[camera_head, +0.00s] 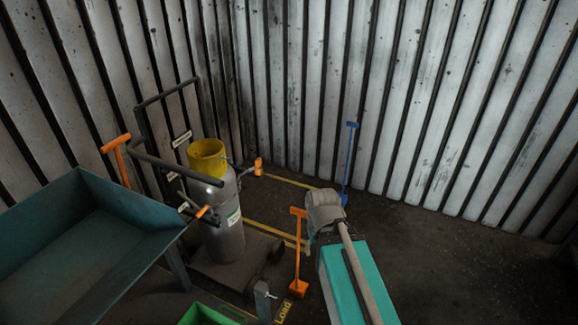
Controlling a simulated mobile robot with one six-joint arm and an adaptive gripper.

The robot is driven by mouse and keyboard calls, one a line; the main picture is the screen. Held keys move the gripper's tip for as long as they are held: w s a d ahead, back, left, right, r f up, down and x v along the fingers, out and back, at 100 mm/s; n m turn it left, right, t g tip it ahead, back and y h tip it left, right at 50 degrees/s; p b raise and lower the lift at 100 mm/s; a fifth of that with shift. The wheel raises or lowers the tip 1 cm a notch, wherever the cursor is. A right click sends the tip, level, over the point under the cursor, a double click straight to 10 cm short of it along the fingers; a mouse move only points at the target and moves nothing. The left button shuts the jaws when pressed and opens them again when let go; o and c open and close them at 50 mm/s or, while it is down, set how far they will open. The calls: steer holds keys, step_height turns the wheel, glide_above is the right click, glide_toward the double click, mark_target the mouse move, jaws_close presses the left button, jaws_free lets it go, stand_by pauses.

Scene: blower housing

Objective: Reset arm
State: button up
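My gripper cannot be made out in the head view. A grey rounded form with a pole and a long teal body stands at the lower centre and may be part of my own arm. No fingertips show on it, so I cannot tell whether anything is held.
A grey gas cylinder (224,232) with a yellow collar (207,158) stands on a dark-framed trolley. A teal trough (150,215) fills the left. An orange T-handled post (298,255) and a blue one (347,165) stand near the middle. Dark floor (470,260) is clear at right, before corrugated walls.

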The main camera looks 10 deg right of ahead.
step_height(320, 180, up, 15)
steer(key=p, duration=1.4)
steer(key=shift+p, duration=0.35)
